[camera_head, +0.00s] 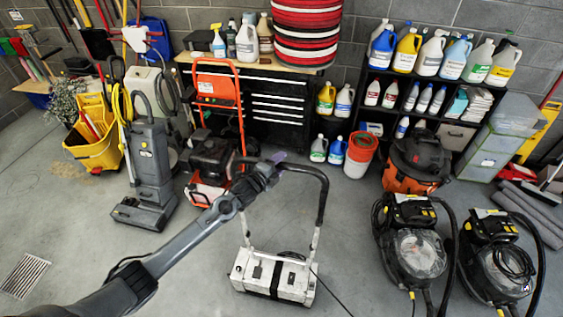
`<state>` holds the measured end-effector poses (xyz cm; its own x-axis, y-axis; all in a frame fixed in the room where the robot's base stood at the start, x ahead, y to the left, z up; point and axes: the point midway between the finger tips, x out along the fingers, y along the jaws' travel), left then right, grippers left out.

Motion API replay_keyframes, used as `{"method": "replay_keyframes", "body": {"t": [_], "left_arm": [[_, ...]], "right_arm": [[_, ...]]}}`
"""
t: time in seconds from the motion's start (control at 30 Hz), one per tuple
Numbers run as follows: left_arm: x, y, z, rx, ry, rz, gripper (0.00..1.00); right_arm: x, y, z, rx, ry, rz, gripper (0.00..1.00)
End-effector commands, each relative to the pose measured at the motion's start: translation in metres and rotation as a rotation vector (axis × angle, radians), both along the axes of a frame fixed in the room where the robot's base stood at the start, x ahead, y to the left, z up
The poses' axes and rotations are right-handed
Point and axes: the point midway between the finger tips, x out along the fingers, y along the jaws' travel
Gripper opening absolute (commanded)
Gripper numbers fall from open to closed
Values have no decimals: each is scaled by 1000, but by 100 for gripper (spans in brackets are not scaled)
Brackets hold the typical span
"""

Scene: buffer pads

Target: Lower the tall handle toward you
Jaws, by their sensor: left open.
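A floor machine with a white base (273,277) stands on the grey floor in the middle. Its tall handle (322,190) rises from the base on two light posts, with a black bar bent across the top, and stands upright. My left arm comes in from the lower left. My left gripper (278,160) is open at the left part of the handle's top bar. The gripper covers that part of the bar, and I cannot tell whether the fingers touch it. My right gripper is not in view.
An orange-framed machine (212,150) stands behind my gripper, and a grey upright cleaner (151,160) to its left. Two black vacuums (412,250) stand at right. A thin cord runs from the white base. The floor at lower left is clear around a drain grate (24,275).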

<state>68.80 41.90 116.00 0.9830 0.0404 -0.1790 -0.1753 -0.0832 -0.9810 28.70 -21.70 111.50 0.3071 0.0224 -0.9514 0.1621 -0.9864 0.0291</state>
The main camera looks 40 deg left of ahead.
Motion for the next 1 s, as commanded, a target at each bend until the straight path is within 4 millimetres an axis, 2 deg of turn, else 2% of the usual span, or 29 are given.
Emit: {"method": "replay_keyframes", "body": {"t": [0.2, 0.57, 0.9, 1.0], "left_arm": [[13, 0, -2, 0, 1, -1, 56], [14, 0, -3, 0, 1, -1, 54], [14, 0, -3, 0, 1, -1, 2], [14, 0, -3, 0, 1, -1, 0]], "right_arm": [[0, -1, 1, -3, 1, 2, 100], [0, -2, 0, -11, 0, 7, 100], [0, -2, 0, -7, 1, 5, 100], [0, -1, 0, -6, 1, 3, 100]]}}
